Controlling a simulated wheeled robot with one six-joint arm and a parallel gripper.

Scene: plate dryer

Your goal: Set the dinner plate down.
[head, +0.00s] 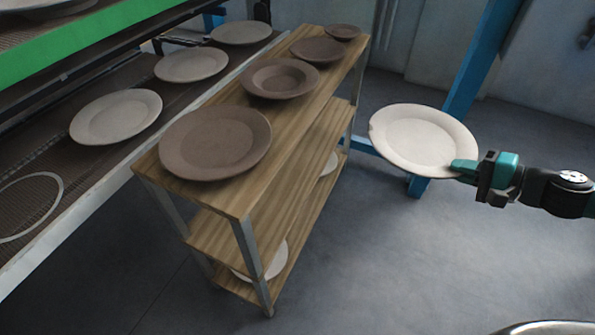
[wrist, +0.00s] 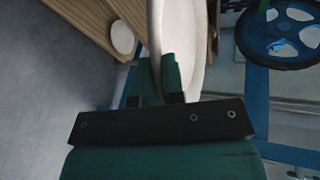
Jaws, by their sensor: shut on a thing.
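A pale dinner plate (head: 422,138) is held in the air to the right of the wooden rack in the head view. My gripper (head: 462,166) is shut on its right rim, and the plate is roughly level with a slight tilt. In the wrist view the plate (wrist: 186,50) shows nearly edge-on between the fingers of my gripper (wrist: 168,75). The plate touches nothing but my gripper.
The wooden rack (head: 234,205) has several brown plates (head: 215,143) on its top shelf and pale plates (head: 262,262) lower down. A conveyor (head: 60,165) with pale plates runs along the left. A blue post (head: 478,62) stands behind the held plate. Open floor (head: 400,260) lies below.

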